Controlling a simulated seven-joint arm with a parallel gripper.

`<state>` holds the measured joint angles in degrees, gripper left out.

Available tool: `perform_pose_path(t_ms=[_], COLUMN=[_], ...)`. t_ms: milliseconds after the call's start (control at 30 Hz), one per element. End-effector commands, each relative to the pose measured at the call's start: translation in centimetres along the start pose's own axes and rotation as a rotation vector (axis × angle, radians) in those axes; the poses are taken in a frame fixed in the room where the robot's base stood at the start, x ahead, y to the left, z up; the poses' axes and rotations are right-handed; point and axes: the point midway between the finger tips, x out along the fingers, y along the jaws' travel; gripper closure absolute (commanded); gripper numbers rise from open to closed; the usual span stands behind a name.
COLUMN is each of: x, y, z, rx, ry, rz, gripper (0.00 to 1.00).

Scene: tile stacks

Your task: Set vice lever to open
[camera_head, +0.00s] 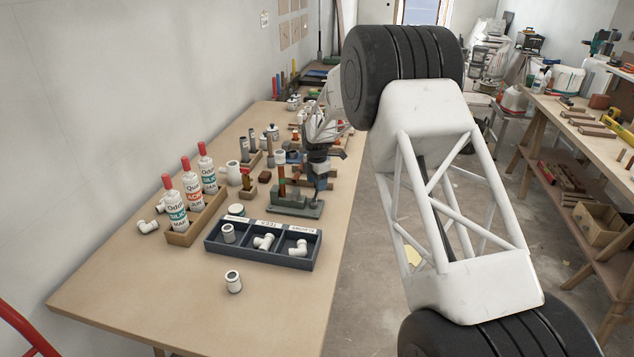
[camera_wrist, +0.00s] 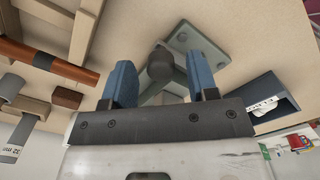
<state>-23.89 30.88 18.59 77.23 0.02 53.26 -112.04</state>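The vice (camera_head: 296,207) has a grey-green base and stands on the workbench behind the dark compartment tray. In the wrist view its grey-green base plate (camera_wrist: 188,40) shows behind a dark round knob (camera_wrist: 160,64), which may be the end of the lever. My gripper (camera_head: 318,190) is at the vice, pointing down. In the wrist view my gripper (camera_wrist: 162,82) has two blue fingers set apart, with the knob showing in the gap between them. I cannot tell whether a finger touches it. The arm and fingers hide part of the vice, and the lever's setting is not clear.
A dark tray (camera_head: 262,262) with white pipe fittings lies in front of the vice. A wooden box (camera_head: 186,236) with several red-capped bottles stands left. A loose fitting (camera_head: 233,282) lies near the front. Wooden blocks and pipes crowd the left side.

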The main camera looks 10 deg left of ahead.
Motion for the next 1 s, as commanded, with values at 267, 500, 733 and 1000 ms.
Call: perform_pose_path(t_ms=[267, 500, 733, 1000], x=[-0.1, -1.6, -4.4, -7.2], y=[0.0, 0.0, 0.0, 0.0], z=[0.0, 0.1, 0.0, 0.0], rx=[0.001, 0.001, 0.0, 0.0], ry=[0.0, 0.0, -0.001, 0.0], rz=[0.0, 0.001, 0.001, 0.0], gripper=[0.46, 0.46, 0.46, 0.46])
